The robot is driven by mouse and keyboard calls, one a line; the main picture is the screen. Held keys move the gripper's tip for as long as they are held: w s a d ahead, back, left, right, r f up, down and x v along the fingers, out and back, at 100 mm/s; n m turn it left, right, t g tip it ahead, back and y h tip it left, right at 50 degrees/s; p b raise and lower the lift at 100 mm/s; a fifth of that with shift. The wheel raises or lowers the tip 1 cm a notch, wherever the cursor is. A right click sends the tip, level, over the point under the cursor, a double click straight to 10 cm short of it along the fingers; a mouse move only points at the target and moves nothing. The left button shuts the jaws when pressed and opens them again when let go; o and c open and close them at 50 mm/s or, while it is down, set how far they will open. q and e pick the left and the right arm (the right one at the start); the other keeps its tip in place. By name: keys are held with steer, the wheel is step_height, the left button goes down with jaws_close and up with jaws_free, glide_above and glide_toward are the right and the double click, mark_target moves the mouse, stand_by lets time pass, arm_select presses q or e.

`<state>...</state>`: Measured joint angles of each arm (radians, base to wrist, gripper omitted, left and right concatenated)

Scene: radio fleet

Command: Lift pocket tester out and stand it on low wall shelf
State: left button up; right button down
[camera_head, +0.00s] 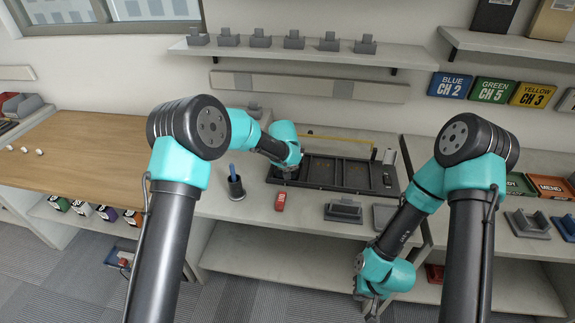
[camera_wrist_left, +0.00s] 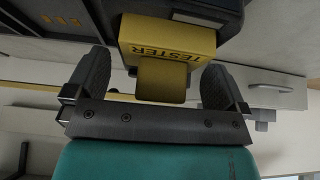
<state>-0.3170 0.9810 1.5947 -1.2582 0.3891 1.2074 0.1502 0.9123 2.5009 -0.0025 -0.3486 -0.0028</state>
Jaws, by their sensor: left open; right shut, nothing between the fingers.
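The yellow pocket tester (camera_wrist_left: 168,38), marked TESTER, shows close up in the left wrist view, with its tab between the two fingers of my left gripper (camera_wrist_left: 155,82). The fingers are open, with gaps on both sides of the tab. In the head view my left gripper (camera_head: 289,170) is at the left end of the black tray (camera_head: 345,187) on the bench; I cannot make out the tester there. My right gripper (camera_head: 370,306) hangs low in front of the bench, shut and empty. A wall shelf (camera_head: 300,52) holds several grey stands.
A red device (camera_head: 280,201), a pen cup (camera_head: 236,187) and a grey stand (camera_head: 344,211) stand near the tray. A yellow bar (camera_head: 340,140) runs behind it. A second wall shelf (camera_head: 505,45) with boxes is at upper right. The wooden top (camera_head: 90,150) at left is mostly clear.

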arm_select(q)
steer(key=shift+c, duration=0.2)
steer(key=c, duration=1)
steer(key=shift+c, duration=0.2)
steer(key=shift+r, duration=0.15)
steer(key=shift+r, duration=1.6)
steer(key=shift+s+r, duration=0.1)
steer(key=shift+s, duration=0.1)
steer(key=s+r, duration=0.1)
steer(key=s, duration=1.4)
steer(key=shift+s+r, duration=0.2)
steer(key=shift+s, duration=0.1)
